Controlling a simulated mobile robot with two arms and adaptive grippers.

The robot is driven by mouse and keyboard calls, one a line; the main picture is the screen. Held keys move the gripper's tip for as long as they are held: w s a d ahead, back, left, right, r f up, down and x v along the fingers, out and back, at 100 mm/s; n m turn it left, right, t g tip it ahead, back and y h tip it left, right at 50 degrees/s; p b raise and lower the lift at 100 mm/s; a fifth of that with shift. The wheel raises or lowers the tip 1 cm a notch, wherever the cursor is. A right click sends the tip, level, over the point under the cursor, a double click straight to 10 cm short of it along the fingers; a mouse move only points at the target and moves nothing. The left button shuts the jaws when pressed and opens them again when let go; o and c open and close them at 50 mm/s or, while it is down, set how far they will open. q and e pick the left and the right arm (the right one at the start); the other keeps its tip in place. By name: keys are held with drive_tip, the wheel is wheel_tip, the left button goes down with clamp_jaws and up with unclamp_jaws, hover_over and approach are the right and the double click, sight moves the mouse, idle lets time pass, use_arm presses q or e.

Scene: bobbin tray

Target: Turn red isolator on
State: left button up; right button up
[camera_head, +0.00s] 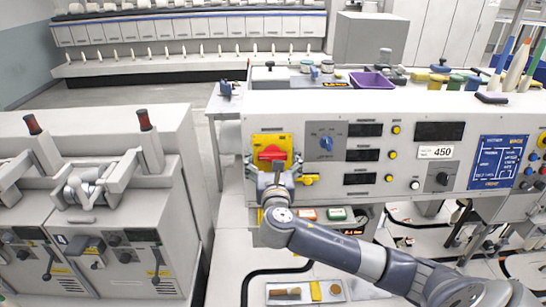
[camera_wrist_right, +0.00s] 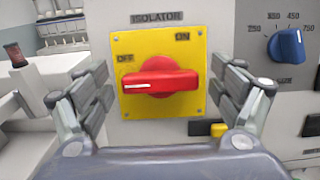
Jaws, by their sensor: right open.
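The red isolator (camera_head: 271,154) is a rotary handle on a yellow plate (camera_head: 256,142) on the front of the grey control panel. In the right wrist view the red handle (camera_wrist_right: 160,82) lies about level, its white mark at the left by the OFF label; ON is printed at the upper right. My right gripper (camera_head: 272,174) is in front of the plate. In the wrist view my right gripper (camera_wrist_right: 166,88) is open, with one finger on each side of the handle and visible gaps to it. My left gripper is not in view.
A blue selector knob (camera_wrist_right: 287,46) is right of the isolator on the same panel. A yellow and black part (camera_wrist_right: 207,128) sticks out just below the plate. Left of the panel stands a grey machine (camera_head: 100,215) with levers, across a gap.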

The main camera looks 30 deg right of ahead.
drive_tip(key=c, duration=1)
drive_tip(key=shift+c, duration=0.2)
drive_tip(key=shift+m, duration=0.5)
drive_tip(key=m, duration=0.2)
drive_tip(key=m+g+h, duration=0.1)
drive_tip(key=m, duration=0.1)
drive_tip(key=shift+h, duration=0.3)
drive_tip(key=m+g, duration=0.1)
drive_tip(key=m, duration=0.4)
drive_tip(key=shift+m, duration=0.4)
drive_tip(key=m+g, duration=0.1)
drive_tip(key=m, duration=0.3)
drive_tip(key=shift+m+g+h, duration=0.4)
drive_tip(key=shift+f+m+g+y, duration=0.1)
drive_tip(key=shift+m+g+y, duration=0.3)
drive_tip(key=shift+m, duration=1.9)
